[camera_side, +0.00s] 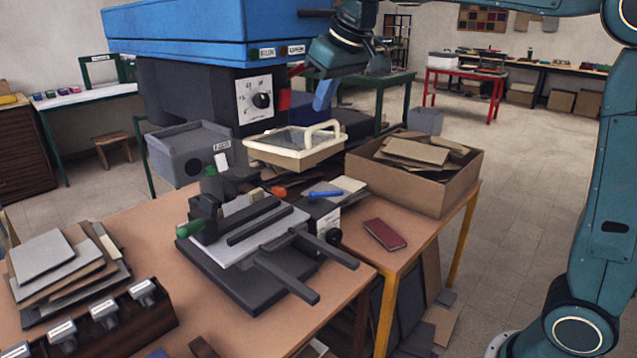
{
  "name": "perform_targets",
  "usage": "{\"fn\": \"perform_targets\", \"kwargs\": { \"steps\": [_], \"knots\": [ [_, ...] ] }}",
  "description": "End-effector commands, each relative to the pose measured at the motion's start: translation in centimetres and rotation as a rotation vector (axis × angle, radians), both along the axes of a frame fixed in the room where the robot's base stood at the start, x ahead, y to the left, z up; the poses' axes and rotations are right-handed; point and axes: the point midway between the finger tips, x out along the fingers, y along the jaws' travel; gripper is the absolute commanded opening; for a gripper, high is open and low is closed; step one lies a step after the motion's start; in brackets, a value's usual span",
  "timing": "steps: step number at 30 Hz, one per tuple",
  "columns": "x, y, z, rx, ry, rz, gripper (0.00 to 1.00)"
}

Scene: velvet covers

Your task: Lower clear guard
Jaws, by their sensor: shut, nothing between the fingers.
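The clear guard (283,139) is a see-through panel in a cream frame. It has a raised cream handle (322,128) at its right end. It sits in front of the dark press (200,95) with the blue top, above the black fixture on the table. It looks close to level; what supports it is hard to see. My gripper (324,97) is shut and empty, pointing down above and behind the handle, seemingly apart from it. Its blue fingertips show, but the small gap to the guard is hard to judge.
A black clamping fixture (265,272) with two forward arms stands on the wooden table. An open cardboard box (430,190) of card pieces stands at right, a dark red booklet (384,234) in front. Card stacks (45,258) and stamps (104,318) lie at left.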

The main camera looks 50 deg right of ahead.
Motion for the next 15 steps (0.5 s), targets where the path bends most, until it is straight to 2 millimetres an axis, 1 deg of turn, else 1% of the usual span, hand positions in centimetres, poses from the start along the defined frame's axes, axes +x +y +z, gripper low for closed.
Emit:
{"fn": "perform_targets", "kwargs": {
  "steps": [1, 6, 15],
  "knots": [
    [-0.2, 0.0, -0.4, 0.0, 0.002, 0.0, 0.0],
    [-0.5, 0.0, -1.3, 0.0, 0.002, -0.001, 0.0],
    [-0.6, 0.0, -1.6, 0.0, 0.0, -0.001, 0.0]
  ]
}}
